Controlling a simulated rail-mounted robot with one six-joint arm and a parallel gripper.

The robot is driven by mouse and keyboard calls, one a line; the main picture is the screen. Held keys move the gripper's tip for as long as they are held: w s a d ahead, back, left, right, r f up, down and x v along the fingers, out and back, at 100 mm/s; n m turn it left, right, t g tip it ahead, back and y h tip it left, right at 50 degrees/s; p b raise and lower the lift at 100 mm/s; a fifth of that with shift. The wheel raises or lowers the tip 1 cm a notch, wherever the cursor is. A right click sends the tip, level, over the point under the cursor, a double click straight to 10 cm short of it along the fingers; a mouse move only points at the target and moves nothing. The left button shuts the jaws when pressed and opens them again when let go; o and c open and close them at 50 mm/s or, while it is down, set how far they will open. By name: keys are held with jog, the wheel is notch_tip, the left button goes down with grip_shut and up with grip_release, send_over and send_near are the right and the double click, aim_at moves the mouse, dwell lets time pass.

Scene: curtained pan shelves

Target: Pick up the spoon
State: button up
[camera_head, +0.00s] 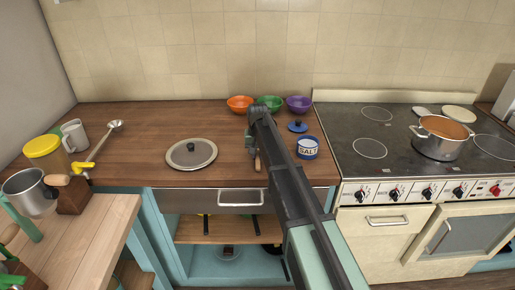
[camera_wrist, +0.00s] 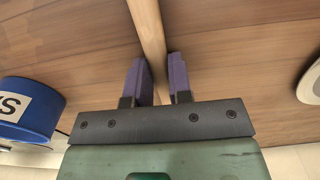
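A light wooden handle, which looks like the spoon's (camera_wrist: 147,30), runs from the top edge of the wrist view down between my fingers. The spoon's bowl is not in that view. In the head view a short wooden end (camera_head: 257,163) shows under my gripper, and my arm hides the rest. My gripper (camera_head: 252,148) is low over the wooden counter, between a pan lid and a salt jar. In the wrist view its two purple fingers (camera_wrist: 160,75) stand close together, one on each side of the handle, which fills the narrow gap. The handle is at counter level.
The blue salt jar (camera_head: 307,148) stands close right of my gripper, with a blue lid (camera_head: 298,126) behind it. A pan lid (camera_head: 191,154) lies to the left. Orange (camera_head: 240,103), green (camera_head: 270,102) and purple (camera_head: 299,103) bowls stand behind. The stove (camera_head: 400,165) is at right.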

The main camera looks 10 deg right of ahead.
grip_shut()
jog(key=shift+r, duration=0.1)
notch_tip(320, 180, up, 20)
jog(key=p, duration=2)
jog(key=shift+o, duration=0.8)
grip_release()
grip_shut()
